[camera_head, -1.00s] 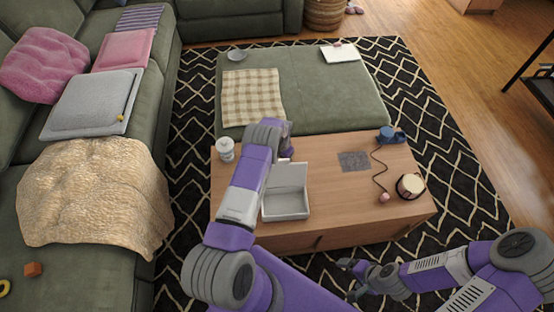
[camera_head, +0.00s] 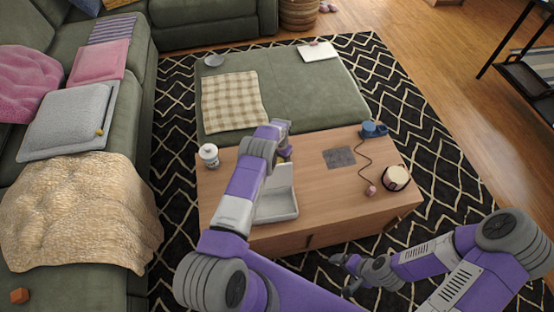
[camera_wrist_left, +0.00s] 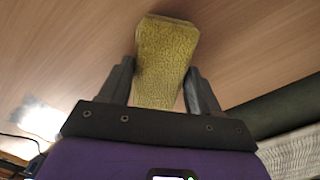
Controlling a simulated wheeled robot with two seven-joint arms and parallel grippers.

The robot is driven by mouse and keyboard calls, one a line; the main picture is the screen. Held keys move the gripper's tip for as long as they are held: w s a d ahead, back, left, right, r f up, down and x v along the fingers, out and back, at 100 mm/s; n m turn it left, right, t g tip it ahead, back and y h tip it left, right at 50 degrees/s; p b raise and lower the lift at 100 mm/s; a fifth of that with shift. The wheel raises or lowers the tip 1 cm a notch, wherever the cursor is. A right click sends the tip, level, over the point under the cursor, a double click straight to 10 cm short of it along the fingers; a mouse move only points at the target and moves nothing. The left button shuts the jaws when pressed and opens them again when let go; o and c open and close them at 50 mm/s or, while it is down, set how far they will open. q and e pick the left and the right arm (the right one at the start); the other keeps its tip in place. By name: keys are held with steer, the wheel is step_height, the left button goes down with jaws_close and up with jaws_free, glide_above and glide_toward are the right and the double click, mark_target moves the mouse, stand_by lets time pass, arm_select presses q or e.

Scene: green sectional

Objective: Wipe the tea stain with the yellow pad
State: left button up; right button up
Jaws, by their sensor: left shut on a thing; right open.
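My left gripper (camera_wrist_left: 160,85) is shut on the yellow pad (camera_wrist_left: 165,62), with a finger on each side of it in the left wrist view. The pad is held over the wooden table top (camera_wrist_left: 70,45); I cannot tell whether it touches the wood. I cannot make out a tea stain; the arm hides part of the table. My right gripper (camera_head: 345,273) is open and empty, low in front of the table.
On the table are a white jar (camera_head: 209,155), an open white box (camera_head: 277,205) partly behind my left arm, a dark grey patch (camera_head: 339,157), a blue object (camera_head: 374,129) with a cord, and a round drum-like thing (camera_head: 396,178). A green ottoman (camera_head: 310,95) adjoins the far side.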

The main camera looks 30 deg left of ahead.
arm_select(q)
steer(key=shift+w+a+f, duration=0.1)
steer(key=shift+w+a, duration=0.45)
steer(key=shift+a, duration=0.05)
steer(key=shift+s+a+p, duration=0.65)
steer(key=shift+a+p, duration=0.1)
steer(key=shift+p, duration=0.1)
steer(key=shift+s+a+p, duration=0.3)
steer(key=shift+s+a, duration=0.25)
steer(key=shift+a, duration=0.1)
steer(key=shift+s+a+p, duration=0.5)
steer(key=shift+s+a, duration=0.15)
steer(key=shift+a, duration=0.1)
steer(key=shift+s+a, duration=0.35)
steer(key=shift+a, duration=0.2)
steer(key=shift+s+a, duration=0.1)
